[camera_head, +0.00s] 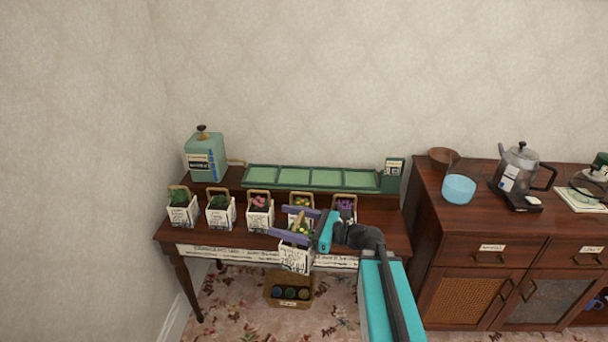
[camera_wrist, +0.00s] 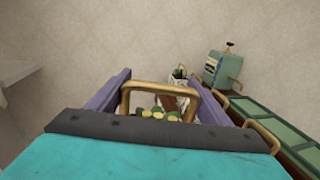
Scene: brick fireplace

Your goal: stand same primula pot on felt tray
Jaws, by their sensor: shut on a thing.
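My gripper (camera_head: 277,221) has its purple fingers shut on a white pot with yellow flowers (camera_head: 294,258). It holds the pot in front of the table's front edge. In the wrist view, the pot's golden handle (camera_wrist: 160,87) arches between the fingers, with yellow blooms below it; the pot's body is hidden there. The green felt tray (camera_head: 245,177) lies along the raised back of the table. Its several light green sections look empty. It also shows at the right of the wrist view (camera_wrist: 262,117).
A teal canister (camera_head: 206,158) stands back left, a green box (camera_head: 393,175) right of the tray. A basket (camera_head: 290,304) sits below.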

